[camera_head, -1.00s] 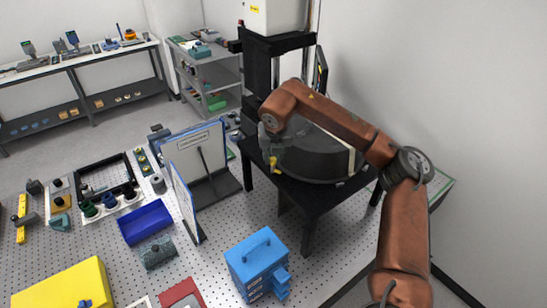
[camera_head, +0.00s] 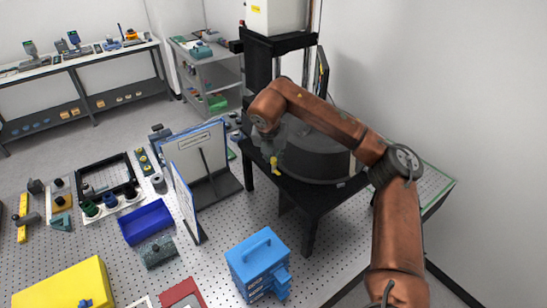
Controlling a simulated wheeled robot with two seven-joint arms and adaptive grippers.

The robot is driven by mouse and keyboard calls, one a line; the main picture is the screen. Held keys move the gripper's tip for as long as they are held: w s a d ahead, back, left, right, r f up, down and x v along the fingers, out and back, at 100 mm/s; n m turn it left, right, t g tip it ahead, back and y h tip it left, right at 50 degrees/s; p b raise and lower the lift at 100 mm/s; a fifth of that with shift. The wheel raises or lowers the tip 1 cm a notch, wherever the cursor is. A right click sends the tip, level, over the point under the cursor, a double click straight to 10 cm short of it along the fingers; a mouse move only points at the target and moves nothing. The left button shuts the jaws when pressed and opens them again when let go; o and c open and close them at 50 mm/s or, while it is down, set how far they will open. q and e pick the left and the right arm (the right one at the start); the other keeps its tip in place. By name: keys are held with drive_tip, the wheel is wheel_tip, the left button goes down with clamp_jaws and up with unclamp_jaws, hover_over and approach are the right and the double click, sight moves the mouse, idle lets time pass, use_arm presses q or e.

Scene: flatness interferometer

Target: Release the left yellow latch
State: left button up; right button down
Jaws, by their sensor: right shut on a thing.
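The left yellow latch (camera_head: 275,166) shows as a small yellow piece at the left front edge of the dark round drum (camera_head: 312,165) on the black stand. My right arm reaches in from the right, over the drum. My right gripper (camera_head: 269,149) points down at the drum's left side, right at the latch, and is shut on it. The fingers are small and partly hidden by my wrist, so the exact contact is hard to see. My left gripper is not in view.
A black stand (camera_head: 309,207) carries the drum. A framed panel (camera_head: 200,160) stands upright close to its left. A blue box with a handle (camera_head: 258,262) sits in front. A blue bin (camera_head: 146,221) and several small parts fill the perforated table to the left.

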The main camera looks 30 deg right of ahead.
drive_tip(key=c, duration=1.8)
unclamp_jaws()
drive_tip(key=v, duration=1.2)
